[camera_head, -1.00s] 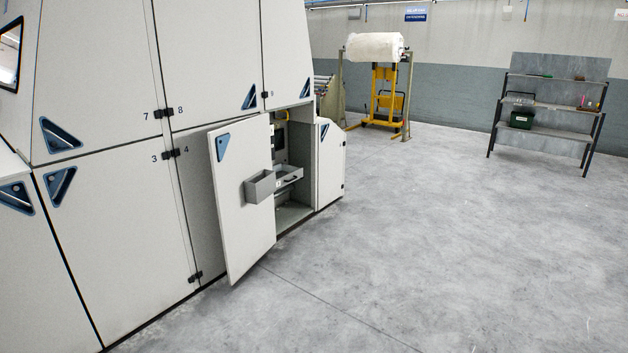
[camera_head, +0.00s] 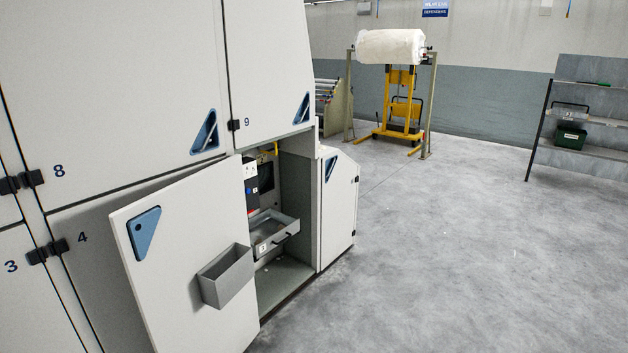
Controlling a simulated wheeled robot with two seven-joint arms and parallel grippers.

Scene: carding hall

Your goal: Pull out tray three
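A grey tray (camera_head: 274,237) with a dark handle sits inside an open compartment of the large cabinet. It juts a little out of the opening, and a small white label (camera_head: 263,248) with a mark too small to read for sure is on its front. The compartment's door (camera_head: 190,245) stands swung open to the left, with a grey bin (camera_head: 228,277) fixed on its inner face. The bin and door edge cover part of the compartment. Neither of my grippers is in the view.
Cabinet doors numbered 3, 4, 8 and 9 are at the left. A low cabinet section (camera_head: 338,205) stands right of the opening. A yellow lift (camera_head: 402,105) with a white roll (camera_head: 390,47) and a shelf rack (camera_head: 590,150) are farther back. The grey floor (camera_head: 450,260) at right is clear.

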